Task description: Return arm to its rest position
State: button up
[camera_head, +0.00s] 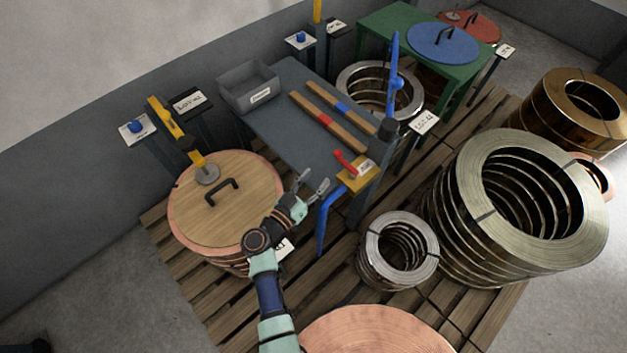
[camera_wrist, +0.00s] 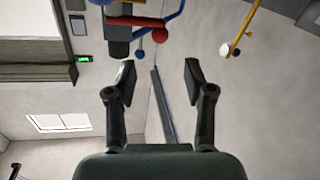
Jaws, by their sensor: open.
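My gripper (camera_head: 312,187) is in the middle of the head view, between the round wooden lid (camera_head: 195,200) with its black handle and the front right of the dark table (camera_head: 300,130). Its two fingers are spread apart, with nothing between them. In the wrist view the two dark fingertips (camera_wrist: 160,78) stand wide apart and empty. My arm comes up from the bottom of the head view.
A red-handled clamp on a yellow block (camera_head: 356,172) and a blue lever (camera_head: 326,215) are close to my gripper's right. A grey bin (camera_head: 248,90) and two wooden bars (camera_head: 328,115) lie on the table. Metal coils (camera_head: 398,250) stand on the pallet at right.

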jog(key=shift+a, duration=0.1)
dwell(0.4)
jog(key=w+a+r+n+t+y, duration=0.2)
jog(key=a+r+t+y, duration=0.1)
jog(key=r, duration=0.4)
jog(key=w+a+r+n+t+y, duration=0.1)
jog(key=a+r+t+y, duration=0.2)
jog(key=r, duration=0.3)
jog(key=s+a+r+n+g+y, duration=0.1)
jog(key=s+a+r+n+y, duration=0.5)
jog(key=a+r+n+y, duration=0.5)
jog(key=s+d+f+m+g+h+p, duration=0.25)
jog(key=s+d+m+g+h, duration=0.55)
jog(key=s+d, duration=0.75)
notch_tip(320, 180, up, 37)
jog(key=w+t+y+p, duration=0.1)
jog(key=y+p, duration=0.1)
jog(key=p, duration=3.4)
jog(key=shift+w+d+f+m+t+p, duration=0.2)
jog(key=shift+w+d+m+t+p, duration=0.15)
jog(key=shift+w+d, duration=0.1)
